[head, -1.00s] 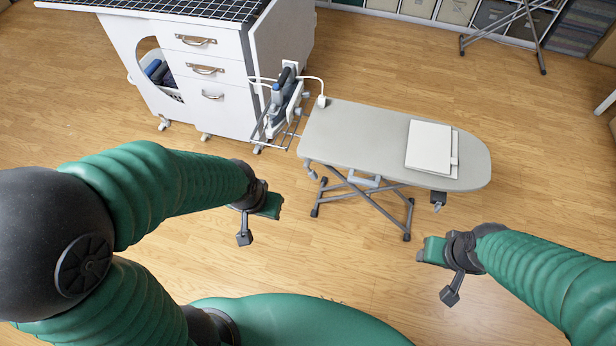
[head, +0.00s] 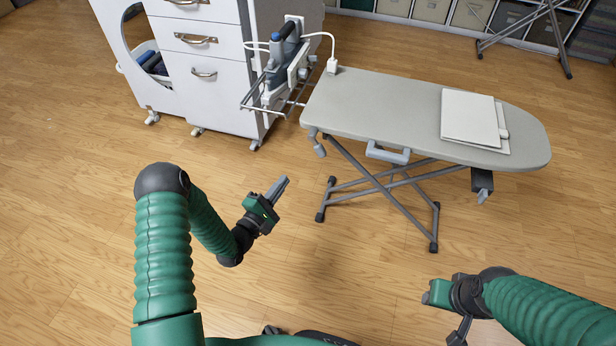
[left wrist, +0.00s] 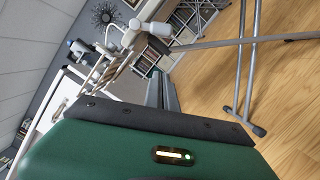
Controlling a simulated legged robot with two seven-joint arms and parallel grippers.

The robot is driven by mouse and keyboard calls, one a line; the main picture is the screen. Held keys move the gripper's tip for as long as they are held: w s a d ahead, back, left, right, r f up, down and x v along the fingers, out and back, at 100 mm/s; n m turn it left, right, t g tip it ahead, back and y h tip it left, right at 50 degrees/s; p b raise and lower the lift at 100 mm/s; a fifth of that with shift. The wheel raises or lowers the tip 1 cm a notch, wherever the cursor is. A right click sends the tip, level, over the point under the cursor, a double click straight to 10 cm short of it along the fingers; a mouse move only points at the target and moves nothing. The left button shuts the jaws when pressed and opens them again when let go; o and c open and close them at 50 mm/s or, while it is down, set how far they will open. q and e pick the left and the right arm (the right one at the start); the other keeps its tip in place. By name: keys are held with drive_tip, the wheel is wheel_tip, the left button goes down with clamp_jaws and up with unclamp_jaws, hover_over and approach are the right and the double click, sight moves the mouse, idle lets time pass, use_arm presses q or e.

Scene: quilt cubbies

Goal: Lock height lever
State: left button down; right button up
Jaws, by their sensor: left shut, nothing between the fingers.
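The grey ironing board (head: 400,105) stands on crossed metal legs ahead of me. A small grey lever (head: 317,142) hangs under its left end. A pale looped handle (head: 388,154) sits under the near edge, and a black block with a grey tab (head: 482,184) hangs under the right end. I cannot tell which is the height lever. My left gripper (head: 280,187) is shut and empty, in front of and below the board's left end, apart from it. Its fingers also show in the left wrist view (left wrist: 162,92).
An iron (head: 285,48) rests in a wire holder left of the board, with a white cord. A white drawer cabinet (head: 205,90) stands further left. A folded white cloth (head: 470,117) lies on the board. The wood floor between me and the board is clear.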

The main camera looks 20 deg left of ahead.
sight(318, 143)
use_arm(q)
drive_tip(key=shift+s+a+f+n+t, duration=0.15)
drive_tip(key=shift+s+n+t, duration=0.15)
drive_tip(key=shift+n, duration=0.2)
use_arm(e)
drive_tip(key=shift+f, duration=0.25)
use_arm(q)
drive_tip(key=shift+w, duration=0.1)
drive_tip(key=w+d+r+b, duration=0.3)
drive_tip(key=w+d+b, duration=0.2)
drive_tip(key=w, duration=0.4)
drive_tip(key=shift+w+d+b, duration=0.3)
drive_tip(key=shift+d, duration=0.05)
use_arm(e)
drive_tip(key=x, duration=0.3)
drive_tip(key=s+x, duration=0.1)
drive_tip(key=x, duration=0.1)
drive_tip(key=shift+f, duration=0.5)
